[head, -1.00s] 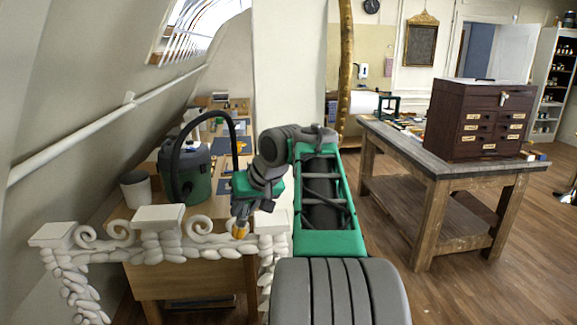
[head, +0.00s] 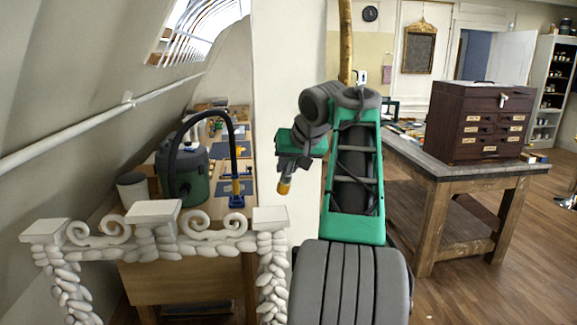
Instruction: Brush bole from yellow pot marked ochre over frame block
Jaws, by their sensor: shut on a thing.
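My gripper (head: 284,180) hangs pointing down to the right of the white carved console (head: 190,247) and above its right end. It is shut on a small yellow-orange thing (head: 284,188), of which only a little shows below the fingers. I cannot tell whether this is a brush or a pot. The console has a flat block at each end, a raised one in the middle (head: 153,211), scrolls between them and pebbled legs. I cannot tell whether one of these is the frame block. No pot marked ochre can be made out.
A green shop vacuum (head: 185,172) with a black hose stands behind the console, beside a pale bin (head: 132,189). A wooden bench with blue and yellow items (head: 236,188) runs back. At right, a heavy table (head: 436,172) bears a dark red drawer chest (head: 479,120).

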